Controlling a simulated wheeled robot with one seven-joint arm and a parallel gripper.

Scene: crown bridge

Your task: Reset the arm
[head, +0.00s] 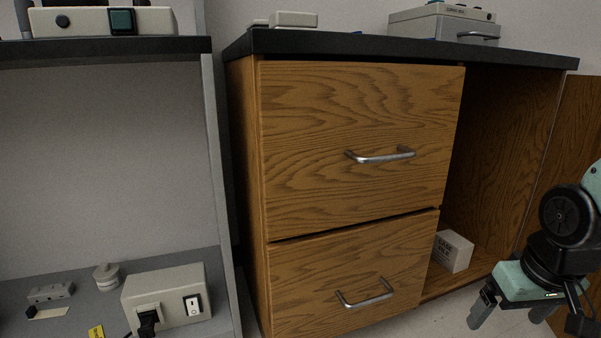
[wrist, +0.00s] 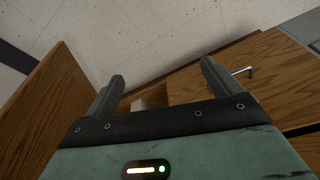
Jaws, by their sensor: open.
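My gripper (head: 511,309) hangs at the lower right of the head view, its fingers pointing down and spread apart with nothing between them. In the wrist view my gripper (wrist: 160,83) shows two grey fingers held apart, with floor and wood behind them. My arm enters from the right edge of the head view. The gripper is to the right of the lower drawer (head: 312,280) and appears in front of the open compartment.
The wooden cabinet has an upper drawer (head: 330,115), a dark countertop (head: 400,50) and an open compartment (head: 505,130) holding a white box (head: 453,251). An open wooden door (head: 575,140) stands at right. A grey shelf at left holds a switch box (head: 172,300).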

